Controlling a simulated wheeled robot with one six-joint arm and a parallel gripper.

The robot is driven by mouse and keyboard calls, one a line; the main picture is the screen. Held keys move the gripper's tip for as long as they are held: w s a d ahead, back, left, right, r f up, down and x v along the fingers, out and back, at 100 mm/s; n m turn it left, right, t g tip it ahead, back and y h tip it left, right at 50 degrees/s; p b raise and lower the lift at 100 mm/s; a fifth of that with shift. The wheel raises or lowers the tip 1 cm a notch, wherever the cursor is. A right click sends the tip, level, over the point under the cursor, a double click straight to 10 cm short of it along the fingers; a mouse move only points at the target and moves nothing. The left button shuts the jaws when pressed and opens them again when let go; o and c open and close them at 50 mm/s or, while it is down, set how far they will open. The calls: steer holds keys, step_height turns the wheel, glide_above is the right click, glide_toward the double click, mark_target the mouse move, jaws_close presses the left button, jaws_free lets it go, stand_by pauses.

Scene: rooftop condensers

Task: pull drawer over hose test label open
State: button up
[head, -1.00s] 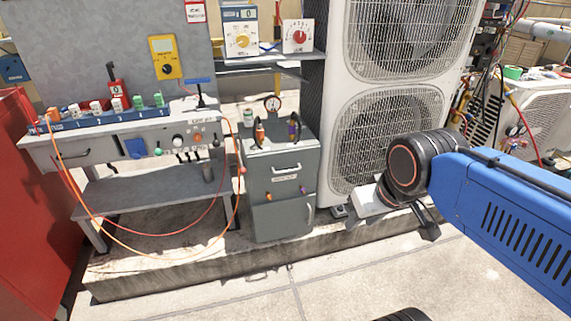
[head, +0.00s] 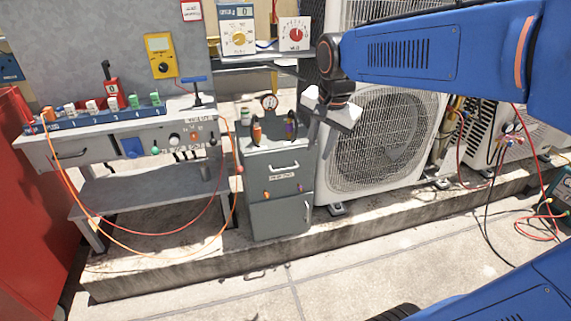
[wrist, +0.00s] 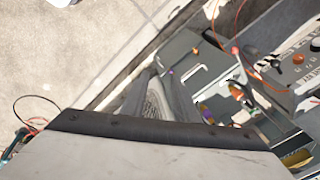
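A grey cabinet (head: 281,214) stands in the middle of the head view. Its upper drawer has a pale bar handle (head: 284,166) with a small white label (head: 283,177) below it, too small to read. The drawer looks closed. An orange and a purple knob flank the label. My gripper (head: 318,128) is up and right of the drawer, in front of the condenser edge, apart from the handle. The cabinet front (wrist: 180,45) also shows tilted in the wrist view, with its handle (wrist: 193,76). I cannot make out the finger gap.
A workbench (head: 120,140) with a drawer, knobs and looping orange and red hoses stands left. A gauge and tools sit on the cabinet top. A condenser (head: 385,135) is at right.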

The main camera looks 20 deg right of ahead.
steer(key=w+a+f+m+g, duration=0.1)
steer(key=w+a+m, duration=0.2)
steer(key=w+m, duration=0.8)
steer(key=n, duration=0.3)
glide_toward(285, 163)
steer(key=f, duration=0.2)
steer(key=s+f, duration=0.1)
steer(key=f, duration=0.1)
steer(key=s+a+f, duration=0.1)
steer(key=f, duration=0.2)
jaws_close()
stand_by(0.8)
